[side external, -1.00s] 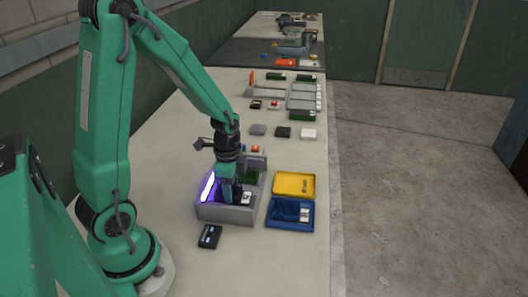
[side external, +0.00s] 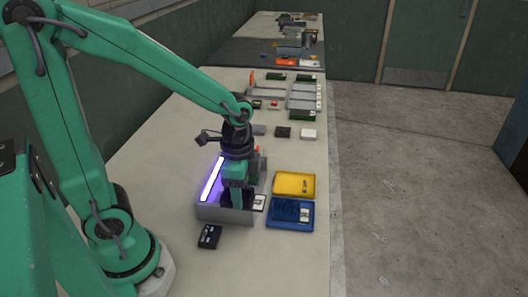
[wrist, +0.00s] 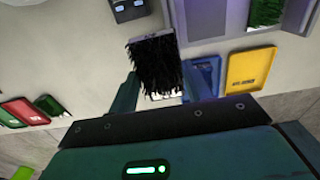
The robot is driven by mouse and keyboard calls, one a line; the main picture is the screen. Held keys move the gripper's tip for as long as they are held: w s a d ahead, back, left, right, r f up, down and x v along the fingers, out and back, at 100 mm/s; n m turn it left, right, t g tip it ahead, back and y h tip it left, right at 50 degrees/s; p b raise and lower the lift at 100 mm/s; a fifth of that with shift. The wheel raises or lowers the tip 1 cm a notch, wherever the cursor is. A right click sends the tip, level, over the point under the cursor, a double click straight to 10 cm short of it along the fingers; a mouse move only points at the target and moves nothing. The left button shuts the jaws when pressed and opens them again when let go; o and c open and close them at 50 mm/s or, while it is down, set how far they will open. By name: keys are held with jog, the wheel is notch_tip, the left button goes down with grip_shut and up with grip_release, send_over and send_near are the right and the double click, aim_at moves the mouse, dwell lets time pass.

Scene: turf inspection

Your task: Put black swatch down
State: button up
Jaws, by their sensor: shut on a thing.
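My gripper (wrist: 160,82) is shut on the black swatch (wrist: 155,62), a dark bristly piece with a grey edge, in the wrist view. In the side view my gripper (side external: 236,196) is over the front of the grey lit box (side external: 222,214), and the swatch is mostly hidden behind it. A white tag (side external: 259,203) shows just right of the gripper. The blue tray (side external: 290,227), holding a blue swatch with a white tag, is right of the box. The yellow tray (side external: 293,176) is behind the blue one; its lettering shows in the wrist view (wrist: 250,72).
A small black device (side external: 209,237) lies in front of the box. A grey, a black (side external: 283,132) and a white block stand farther back, with racks and green pieces beyond. The bench's right edge runs close past the trays.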

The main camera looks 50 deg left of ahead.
jog(key=shift+s+d+r, duration=0.1)
jog(key=shift+d+r, duration=0.2)
jog(key=shift+d, duration=0.1)
dwell(0.5)
jog(key=w+d, duration=0.2)
jog(key=w, duration=0.6)
jog(key=w+d, duration=0.2)
jog(key=w, duration=0.7)
jog(key=w+a+f, duration=0.1)
jog(key=a+f, duration=0.1)
jog(key=a, duration=0.1)
jog(key=w+a+f, duration=0.2)
jog(key=a, duration=0.2)
jog(key=w+a+f, duration=0.1)
jog(key=a+f, duration=0.2)
jog(key=shift+w+a, duration=0.4)
jog(key=shift+f, duration=2)
jog(key=shift+f, duration=0.1)
